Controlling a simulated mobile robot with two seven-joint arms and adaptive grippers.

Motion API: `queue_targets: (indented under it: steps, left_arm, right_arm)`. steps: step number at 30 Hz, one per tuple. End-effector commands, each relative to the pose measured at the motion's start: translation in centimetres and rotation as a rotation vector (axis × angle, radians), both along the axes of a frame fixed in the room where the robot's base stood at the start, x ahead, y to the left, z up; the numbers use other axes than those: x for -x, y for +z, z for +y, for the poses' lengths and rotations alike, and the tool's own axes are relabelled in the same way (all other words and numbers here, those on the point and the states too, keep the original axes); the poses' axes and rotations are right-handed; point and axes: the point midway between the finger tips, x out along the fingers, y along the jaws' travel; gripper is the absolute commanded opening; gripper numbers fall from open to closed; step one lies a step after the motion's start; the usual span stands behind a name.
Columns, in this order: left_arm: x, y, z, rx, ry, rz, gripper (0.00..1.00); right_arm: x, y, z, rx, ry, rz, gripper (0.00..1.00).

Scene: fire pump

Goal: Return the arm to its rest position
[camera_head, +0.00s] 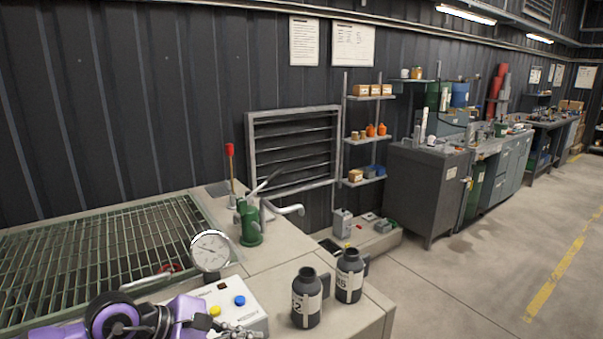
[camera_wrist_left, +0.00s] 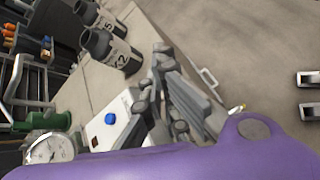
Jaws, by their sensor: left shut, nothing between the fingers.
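My left arm (camera_head: 150,318), purple and black, comes in at the bottom left of the head view, low over the near edge of the bench. My left gripper (camera_head: 240,329) shows partly beside the front of the white control box (camera_head: 230,305) with blue and yellow buttons. In the left wrist view my left gripper (camera_wrist_left: 163,55) has its grey fingers together, empty, beside the control box (camera_wrist_left: 108,122). Two dark bottles stand on the bench right of the box, one marked 2 (camera_head: 306,300) and one marked 5 (camera_head: 349,278). My right gripper is not in view.
A pressure gauge (camera_head: 210,251) stands behind the control box. A green grating (camera_head: 110,250) covers the left of the bench. Open floor (camera_head: 480,270) lies to the right.

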Motion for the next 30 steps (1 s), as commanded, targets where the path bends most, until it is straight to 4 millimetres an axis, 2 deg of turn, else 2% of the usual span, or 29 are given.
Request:
queue_targets:
  steps: [1,3,6,8,10,12,14,17,18,20,21,25,27,30]
  left_arm:
    - [1.4,-0.4,-1.5,0.126,0.034,0.075,0.0]
    - [2.9,-0.5,-3.2,0.305,0.091,0.184,0.0]
    - [4.7,-0.2,-4.9,0.586,0.203,0.362,0.0]
    - [5.6,0.0,-5.3,0.775,0.295,0.49,0.0]
    - [6.2,-0.1,-4.8,1.028,0.435,0.661,0.0]
    - [6.7,-1.0,-3.1,1.314,0.616,0.856,0.0]
    - [7.2,-2.9,-0.7,1.571,0.799,1.026,0.0]
    - [9.4,-8.2,3.9,1.982,1.129,1.283,0.0]
    - [10.8,-10.5,5.3,2.119,1.25,1.362,0.0]
    - [13.3,-14.0,7.0,2.305,1.419,1.463,0.0]
    - [15.2,-16.3,7.8,-2.271,-1.434,-1.426,0.0]
    - [21.8,-22.5,9.0,-1.915,-1.292,-1.151,0.0]
    - [25.0,-24.9,8.9,-1.771,-1.223,-1.039,0.0]
    - [28.5,-27.1,8.4,-1.623,-1.15,-0.924,0.0]
  right_arm:
    - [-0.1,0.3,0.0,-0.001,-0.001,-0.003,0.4]
    - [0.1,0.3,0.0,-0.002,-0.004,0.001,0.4]
    - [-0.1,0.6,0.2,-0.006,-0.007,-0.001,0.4]
    - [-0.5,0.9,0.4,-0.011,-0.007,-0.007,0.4]
    - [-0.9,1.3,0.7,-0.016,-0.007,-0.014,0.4]
    - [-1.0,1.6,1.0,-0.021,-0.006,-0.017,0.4]
    - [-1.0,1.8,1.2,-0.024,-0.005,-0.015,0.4]
    - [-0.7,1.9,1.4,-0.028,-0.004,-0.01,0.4]
    - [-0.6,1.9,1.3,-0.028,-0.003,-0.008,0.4]
    - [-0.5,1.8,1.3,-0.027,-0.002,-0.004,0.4]
    - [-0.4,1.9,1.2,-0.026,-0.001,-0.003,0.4]
    - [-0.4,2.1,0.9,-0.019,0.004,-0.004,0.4]
    - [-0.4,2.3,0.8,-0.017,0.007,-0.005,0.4]
    - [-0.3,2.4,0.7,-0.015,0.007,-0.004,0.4]
